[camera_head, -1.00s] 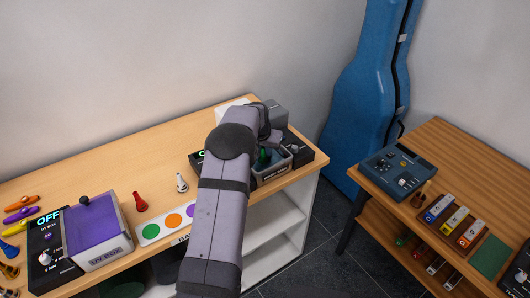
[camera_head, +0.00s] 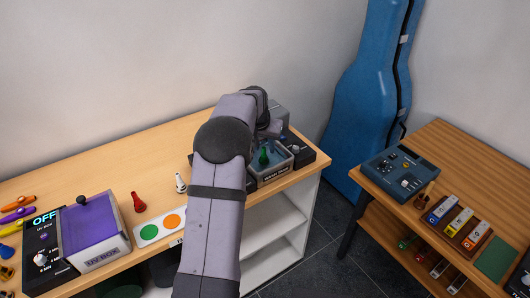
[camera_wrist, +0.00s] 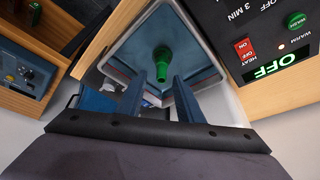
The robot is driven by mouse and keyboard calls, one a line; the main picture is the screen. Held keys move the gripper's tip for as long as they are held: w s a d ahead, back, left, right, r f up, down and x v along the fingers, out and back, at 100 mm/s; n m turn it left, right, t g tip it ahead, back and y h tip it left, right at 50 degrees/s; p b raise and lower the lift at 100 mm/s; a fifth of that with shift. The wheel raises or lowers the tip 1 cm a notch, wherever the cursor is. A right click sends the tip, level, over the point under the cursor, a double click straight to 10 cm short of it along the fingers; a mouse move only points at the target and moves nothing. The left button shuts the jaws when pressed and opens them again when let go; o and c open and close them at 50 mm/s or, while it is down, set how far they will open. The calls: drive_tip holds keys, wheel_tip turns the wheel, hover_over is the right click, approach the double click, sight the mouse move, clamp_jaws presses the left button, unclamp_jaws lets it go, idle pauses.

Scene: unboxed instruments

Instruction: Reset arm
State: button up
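My gripper (camera_wrist: 158,78) is open, its two dark fingers apart, with nothing held between them. In the wrist view a green peg-like piece (camera_wrist: 161,58) stands beyond the fingertips, inside a grey-rimmed basin (camera_wrist: 205,80). In the head view the green piece (camera_head: 263,157) stands in the basin (camera_head: 285,168) at the right end of the light wooden table. My gripper (camera_head: 272,129) is above the basin there, and its fingertips are hard to make out.
A black control box (camera_wrist: 268,62) reading OFF adjoins the basin. A UV box (camera_head: 92,232), a red piece (camera_head: 138,202), a white piece (camera_head: 180,183) and a dot card (camera_head: 158,230) are to the left. A second table (camera_head: 450,150) and blue instrument case (camera_head: 365,100) stand right.

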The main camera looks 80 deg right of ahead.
drive_tip(key=shift+a+r, duration=0.3)
drive_tip(key=shift+r, duration=0.35)
